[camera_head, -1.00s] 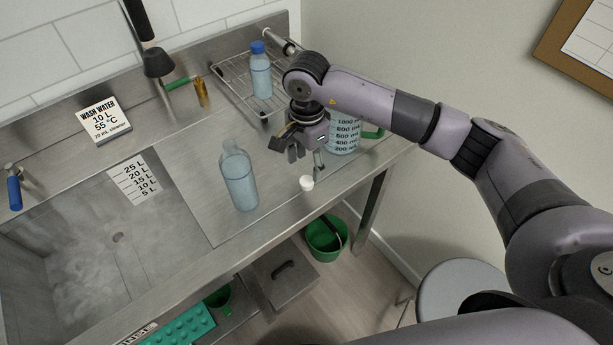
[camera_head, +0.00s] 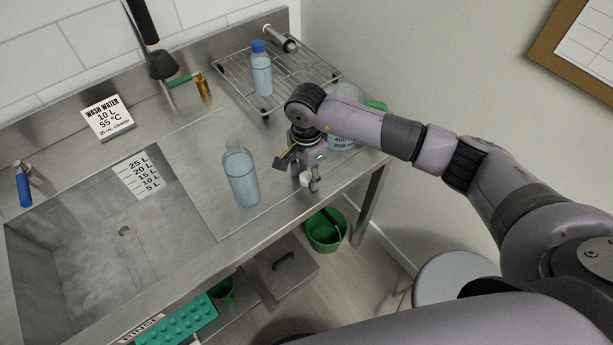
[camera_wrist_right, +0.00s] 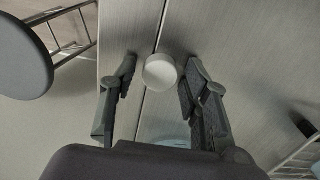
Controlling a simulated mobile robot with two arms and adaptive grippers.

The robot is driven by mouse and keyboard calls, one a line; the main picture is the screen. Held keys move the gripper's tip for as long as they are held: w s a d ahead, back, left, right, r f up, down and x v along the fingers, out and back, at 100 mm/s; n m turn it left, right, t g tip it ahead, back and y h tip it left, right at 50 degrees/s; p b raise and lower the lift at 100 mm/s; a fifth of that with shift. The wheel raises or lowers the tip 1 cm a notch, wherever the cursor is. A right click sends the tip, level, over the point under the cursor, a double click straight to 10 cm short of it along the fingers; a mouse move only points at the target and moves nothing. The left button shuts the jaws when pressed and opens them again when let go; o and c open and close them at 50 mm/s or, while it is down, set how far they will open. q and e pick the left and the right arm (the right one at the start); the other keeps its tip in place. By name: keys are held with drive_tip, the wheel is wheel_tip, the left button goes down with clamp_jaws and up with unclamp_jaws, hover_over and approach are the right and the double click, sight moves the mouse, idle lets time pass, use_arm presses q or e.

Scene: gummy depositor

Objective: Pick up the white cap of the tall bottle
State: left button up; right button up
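The white cap (camera_head: 305,178) lies on the steel counter near its front edge. My right gripper (camera_head: 305,178) is over it with fingers pointing down. In the right wrist view the white cap (camera_wrist_right: 160,72) shows between the two spread fingers of the right gripper (camera_wrist_right: 158,80), nearer the right finger; whether it touches that finger I cannot tell. The tall clear bottle (camera_head: 241,177) stands upright and uncapped on the counter, left of the gripper. My left gripper does not show.
A wire rack (camera_head: 285,93) at the back holds a blue-capped bottle (camera_head: 261,72). A measuring jug (camera_head: 341,140) stands just behind my right gripper, partly hidden by my arm. The sink basin (camera_head: 75,245) is at left. A green bucket (camera_head: 325,232) stands below the counter.

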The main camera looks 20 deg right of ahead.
sight(306, 176)
drive_tip(key=c, duration=0.5)
drive_tip(key=shift+c, duration=0.2)
wheel_tip(306, 176, up, 20)
drive_tip(key=b, duration=0.5)
drive_tip(key=shift+o, duration=0.8)
clamp_jaws()
